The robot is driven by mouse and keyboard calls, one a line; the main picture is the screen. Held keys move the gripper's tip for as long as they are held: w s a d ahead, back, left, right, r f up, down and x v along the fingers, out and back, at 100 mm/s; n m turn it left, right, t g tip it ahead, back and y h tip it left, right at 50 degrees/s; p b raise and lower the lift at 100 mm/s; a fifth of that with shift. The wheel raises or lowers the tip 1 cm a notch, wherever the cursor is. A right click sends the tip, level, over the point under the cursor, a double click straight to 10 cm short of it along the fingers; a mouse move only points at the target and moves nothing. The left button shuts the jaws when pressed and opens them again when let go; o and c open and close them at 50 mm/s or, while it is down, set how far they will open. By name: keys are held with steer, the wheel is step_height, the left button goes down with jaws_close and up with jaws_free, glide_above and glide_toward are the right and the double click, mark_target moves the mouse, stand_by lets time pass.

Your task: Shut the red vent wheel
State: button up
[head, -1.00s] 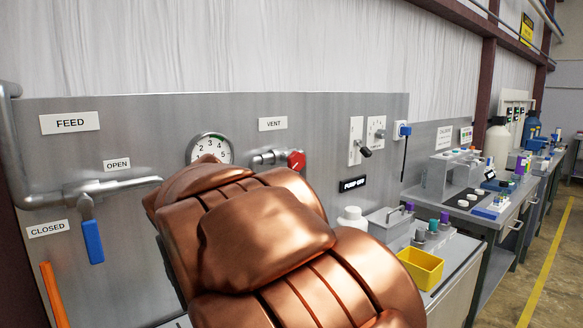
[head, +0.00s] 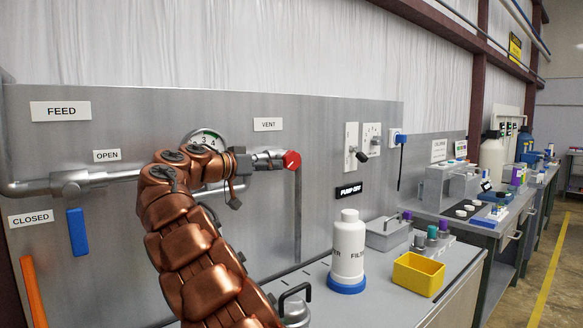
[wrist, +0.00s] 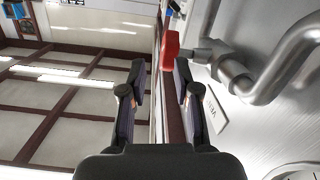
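The red vent wheel (head: 292,160) sits at the right end of a grey pipe fitting on the steel panel, below the VENT label (head: 268,125). The red wheel (wrist: 172,46) shows there just beyond the tip of the right finger. I cannot tell whether they touch.
Grey pipes (wrist: 285,62) run right of the fingers in the wrist view. A blue handle (head: 77,233) hangs down at the left. A white filter jug (head: 348,243) with a blue base and a yellow bin (head: 418,274) stand on the bench. My arm partly covers the gauge (head: 208,139).

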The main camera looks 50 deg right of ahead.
mark_target(291, 158)
steer(key=m, duration=0.1)
steer(key=w+d+m+h, duration=0.1)
steer(key=shift+w+d+r+m+b, duration=0.2)
steer(key=shift+d+r+m+b, duration=0.1)
steer(key=shift+r+b, duration=0.1)
steer(key=shift+s+d+p, duration=0.2)
steer(key=shift+d+p, duration=0.3)
steer(key=shift+d, duration=1.4)
steer(key=shift+s+d+p, duration=0.2)
steer(key=shift+d+p, duration=0.3)
steer(key=shift+d, duration=1.4)
jaws_close()
